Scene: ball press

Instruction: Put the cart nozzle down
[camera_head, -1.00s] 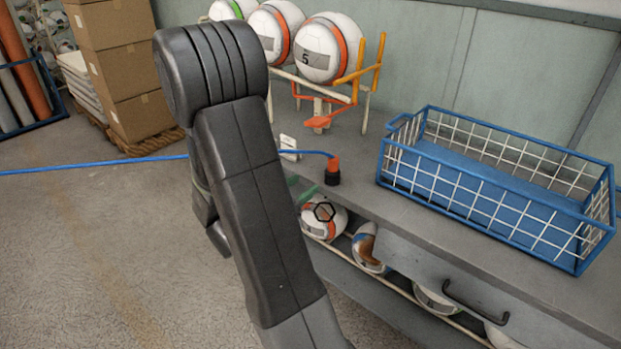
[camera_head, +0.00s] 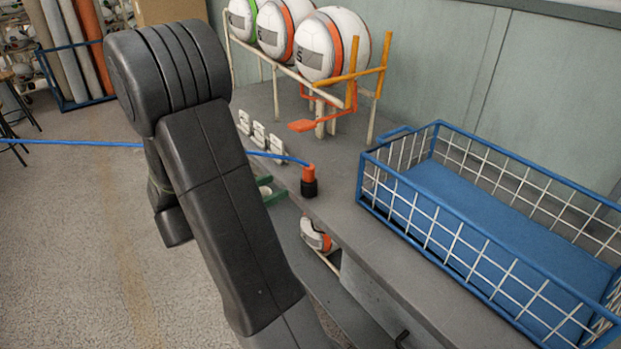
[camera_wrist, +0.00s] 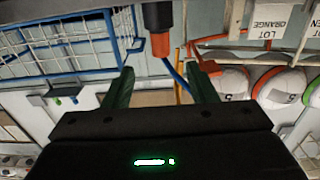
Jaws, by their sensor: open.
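The nozzle (camera_head: 309,182), orange above and black below, stands upright on the grey bench top near its front edge. A blue hose (camera_head: 283,157) runs to it from the left. In the wrist view the nozzle (camera_wrist: 160,30) appears upside down at the top, beyond the fingertips and not between them. My gripper (camera_wrist: 161,80) is open and empty, with its two green fingers apart. In the head view my arm hides most of the gripper; only a bit of green shows beside the bench edge, left of the nozzle.
A blue wire basket (camera_head: 470,215) stands on the bench to the right. A rack (camera_head: 340,105) with several balls and orange levers stands behind the nozzle. A ball (camera_head: 316,235) lies on the shelf below.

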